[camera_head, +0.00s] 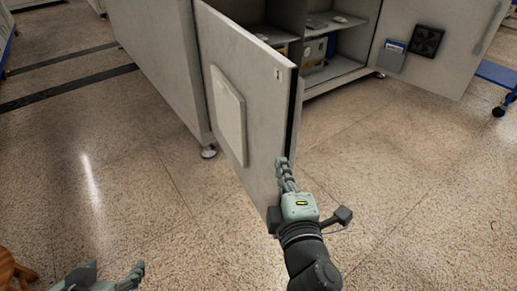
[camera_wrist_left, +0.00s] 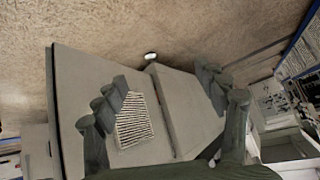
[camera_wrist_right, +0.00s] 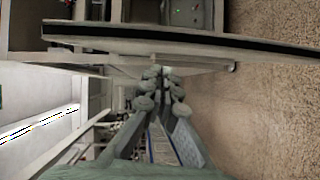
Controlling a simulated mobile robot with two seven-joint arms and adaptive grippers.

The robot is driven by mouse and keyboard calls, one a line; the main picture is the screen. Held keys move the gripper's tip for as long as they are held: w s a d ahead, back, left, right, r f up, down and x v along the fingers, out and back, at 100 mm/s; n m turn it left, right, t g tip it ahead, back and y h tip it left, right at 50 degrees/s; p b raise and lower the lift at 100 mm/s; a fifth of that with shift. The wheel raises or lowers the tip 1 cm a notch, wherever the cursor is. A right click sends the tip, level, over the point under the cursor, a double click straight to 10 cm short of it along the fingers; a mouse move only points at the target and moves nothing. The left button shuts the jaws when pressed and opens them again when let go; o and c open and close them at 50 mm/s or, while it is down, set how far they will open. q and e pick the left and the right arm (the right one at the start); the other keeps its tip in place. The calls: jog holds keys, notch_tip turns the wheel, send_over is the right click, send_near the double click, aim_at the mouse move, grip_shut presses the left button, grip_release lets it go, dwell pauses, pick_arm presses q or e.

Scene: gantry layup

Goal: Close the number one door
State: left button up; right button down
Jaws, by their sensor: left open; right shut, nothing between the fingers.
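The number one door (camera_head: 256,115) is a grey panel marked "1" near its top corner, with a pale raised plate on its face. It stands swung out from the cabinet, its dark-edged free side toward me. My right gripper (camera_head: 283,163) is shut and empty, beside the lower part of that free edge; I cannot tell whether it touches. In the right wrist view the door's dark edge (camera_wrist_right: 190,42) runs above the closed fingers (camera_wrist_right: 161,75). My left gripper (camera_head: 114,274) is open and low at the left, apart from the door. The left wrist view shows the door's slatted plate (camera_wrist_left: 134,122) between its fingers (camera_wrist_left: 165,90).
The grey cabinet (camera_head: 160,50) stands behind, open, with equipment on its shelves (camera_head: 335,72). A second door (camera_head: 455,45), with a black fan grille, stands open at the right. A blue wheeled frame (camera_head: 497,74) is at the far right. The speckled floor (camera_head: 110,180) left of the door is clear.

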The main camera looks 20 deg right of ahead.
aim_at(272, 131)
jog(key=a+r+n+t+y, duration=0.1)
jog(key=a+r+n+y, duration=0.1)
jog(key=a+n, duration=0.15)
pick_arm(q)
jog(key=s+a+f+n+g+y+p, duration=0.1)
jog(key=s+a+f+g+y+p, duration=0.1)
jog(key=s+a, duration=0.4)
jog(key=shift+s+a+f+g, duration=0.35)
jog(key=shift+s+f+g, duration=0.3)
jog(key=shift+s+g, duration=0.7)
pick_arm(e)
jog(key=shift+m, duration=0.45)
jog(key=shift+w+d+f, duration=0.1)
jog(key=shift+w+d, duration=0.6)
jog(key=shift+w, duration=1.05)
jog(key=shift+w+d, duration=0.75)
jog(key=shift+w, duration=0.95)
jog(key=shift+w+d+f, duration=0.1)
jog(key=shift+w+d, duration=0.6)
jog(key=shift+w, duration=1.05)
jog(key=shift+d, duration=0.1)
